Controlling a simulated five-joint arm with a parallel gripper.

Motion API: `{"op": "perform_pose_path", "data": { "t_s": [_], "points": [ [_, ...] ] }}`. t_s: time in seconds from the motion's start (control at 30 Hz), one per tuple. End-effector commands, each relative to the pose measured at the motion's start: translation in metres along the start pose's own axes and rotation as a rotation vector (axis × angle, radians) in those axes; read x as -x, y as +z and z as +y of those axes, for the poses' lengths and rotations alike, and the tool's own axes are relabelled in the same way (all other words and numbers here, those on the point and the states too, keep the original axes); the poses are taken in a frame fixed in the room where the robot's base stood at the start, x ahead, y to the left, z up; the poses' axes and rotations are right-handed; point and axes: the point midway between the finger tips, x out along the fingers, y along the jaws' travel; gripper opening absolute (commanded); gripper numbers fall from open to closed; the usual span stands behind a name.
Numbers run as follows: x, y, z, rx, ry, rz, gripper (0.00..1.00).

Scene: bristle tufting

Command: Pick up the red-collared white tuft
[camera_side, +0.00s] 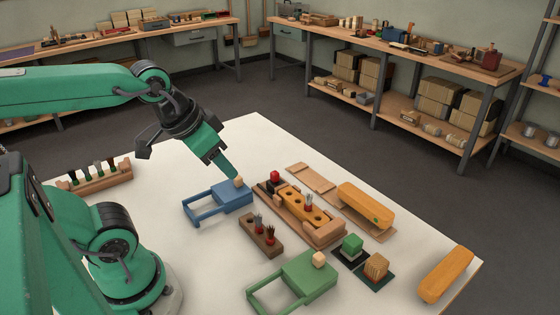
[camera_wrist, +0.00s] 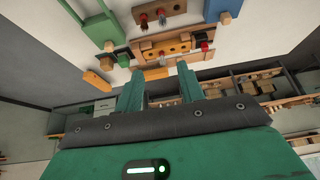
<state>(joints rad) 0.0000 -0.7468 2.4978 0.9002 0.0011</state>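A tuft with a red collar and pale bristles (camera_side: 308,201) stands upright in a hole of the orange holed block (camera_side: 290,197). A small dark brown rack (camera_side: 262,243) holds a pale greyish tuft (camera_side: 259,222) and a dark tuft with a reddish collar (camera_side: 270,235). Which pale tuft is the white one is hard to tell at this size.
A wooden rack (camera_side: 96,181) with several tufts stands at the left. A red-topped piece (camera_side: 275,177) sits beside the block.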

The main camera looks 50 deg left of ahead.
Motion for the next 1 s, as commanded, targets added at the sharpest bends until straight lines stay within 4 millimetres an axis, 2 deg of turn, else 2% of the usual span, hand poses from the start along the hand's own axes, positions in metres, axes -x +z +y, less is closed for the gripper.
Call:
{"op": "perform_pose_path", "data": {
  "t_s": [0.23,0.47,0.77,1.0],
  "points": [
    [-0.004,-0.013,0.001,-0.024,0.002,-0.034,0.39],
    [-0.018,-0.040,0.002,-0.078,0.007,-0.104,0.39],
    [-0.050,-0.078,0.004,-0.159,0.021,-0.207,0.39],
    [-0.085,-0.104,0.007,-0.225,0.037,-0.289,0.39]
  ]
}}
